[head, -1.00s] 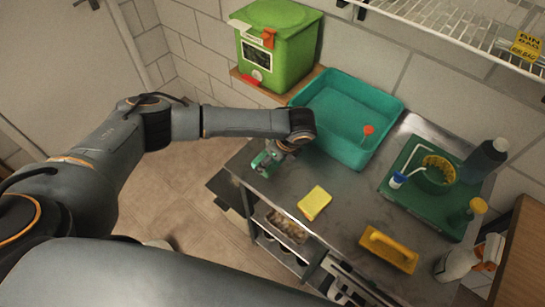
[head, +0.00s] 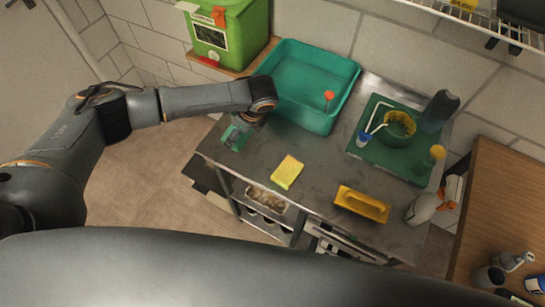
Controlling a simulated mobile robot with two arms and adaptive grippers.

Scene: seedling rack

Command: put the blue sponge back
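No clearly blue sponge shows in the head view. A yellow sponge (head: 287,172) lies flat on the steel table (head: 310,180), near its front edge. My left gripper (head: 236,136) points down at the table's left end, to the left of the yellow sponge and apart from it. A teal-green piece shows at its fingertips; I cannot tell whether it is part of the gripper or something held. The fingers are too small and partly hidden to read as open or shut. My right gripper is out of view.
A teal tub (head: 313,85) stands behind my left gripper. A yellow tray (head: 361,203) lies to the right. A green mat (head: 365,155) holds a green pot (head: 398,126) and bottles. A spray bottle (head: 422,207) stands at the right end. A green bin (head: 228,35) is at the back left.

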